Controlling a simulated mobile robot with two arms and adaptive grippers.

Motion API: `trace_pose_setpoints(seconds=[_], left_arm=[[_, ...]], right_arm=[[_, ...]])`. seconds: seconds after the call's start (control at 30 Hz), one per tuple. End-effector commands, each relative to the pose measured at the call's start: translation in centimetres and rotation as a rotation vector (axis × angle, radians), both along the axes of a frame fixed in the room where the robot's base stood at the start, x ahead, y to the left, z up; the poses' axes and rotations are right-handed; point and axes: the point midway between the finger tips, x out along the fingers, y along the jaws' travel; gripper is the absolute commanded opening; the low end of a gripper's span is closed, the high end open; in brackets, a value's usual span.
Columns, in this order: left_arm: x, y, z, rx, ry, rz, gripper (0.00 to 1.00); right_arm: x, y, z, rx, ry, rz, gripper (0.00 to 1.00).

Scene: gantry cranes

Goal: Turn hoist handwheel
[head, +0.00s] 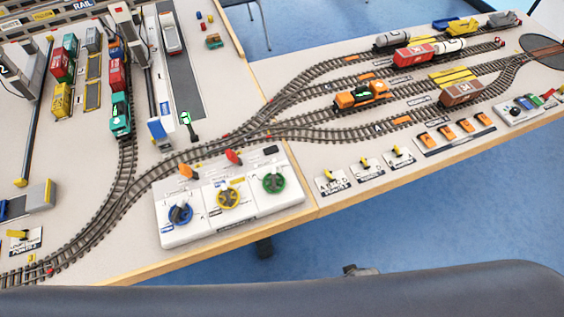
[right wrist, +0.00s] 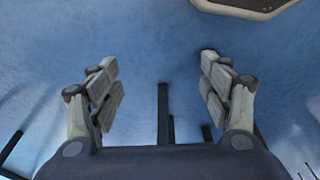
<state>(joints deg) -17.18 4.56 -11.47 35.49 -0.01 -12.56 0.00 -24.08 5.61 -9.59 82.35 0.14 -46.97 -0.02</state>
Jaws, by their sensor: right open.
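A white control panel (head: 235,210) stands at the table's front edge in the head view. It carries three handwheels: a blue one (head: 180,214) at the left, a yellow one (head: 228,198) in the middle and a green one (head: 273,183) at the right. Their labels are too small to read, so I cannot tell which is the hoist wheel. My right gripper (right wrist: 158,62) shows in the right wrist view, open and empty, with its fingers wide apart over blue floor. No handwheel shows between them. My left gripper is not in view.
An orange knob (head: 187,172) and a red knob (head: 233,157) stand behind the wheels. Model tracks run behind the panel, with an orange locomotive (head: 361,95) at the right. Gantry posts and containers stand at the left. Small lever plates (head: 332,181) sit right of the panel.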

Motion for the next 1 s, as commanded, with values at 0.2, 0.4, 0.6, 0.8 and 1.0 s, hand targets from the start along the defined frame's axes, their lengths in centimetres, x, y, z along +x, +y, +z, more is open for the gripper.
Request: trace_pose_setpoints(seconds=[0.2,0.4,0.6,0.8,1.0], left_arm=[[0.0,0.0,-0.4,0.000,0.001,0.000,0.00],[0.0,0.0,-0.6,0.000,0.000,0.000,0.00],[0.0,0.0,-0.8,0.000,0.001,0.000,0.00],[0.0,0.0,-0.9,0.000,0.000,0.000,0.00],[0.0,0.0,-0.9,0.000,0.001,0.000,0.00]], right_arm=[[4.9,1.7,9.2,0.028,-0.058,0.009,0.72],[8.2,4.8,17.5,0.091,-0.110,0.067,0.72],[11.8,12.5,26.4,0.224,-0.171,0.283,0.72],[13.7,19.3,31.0,0.298,-0.190,0.549,0.72],[14.8,24.4,33.7,0.291,-0.162,0.846,0.72]])
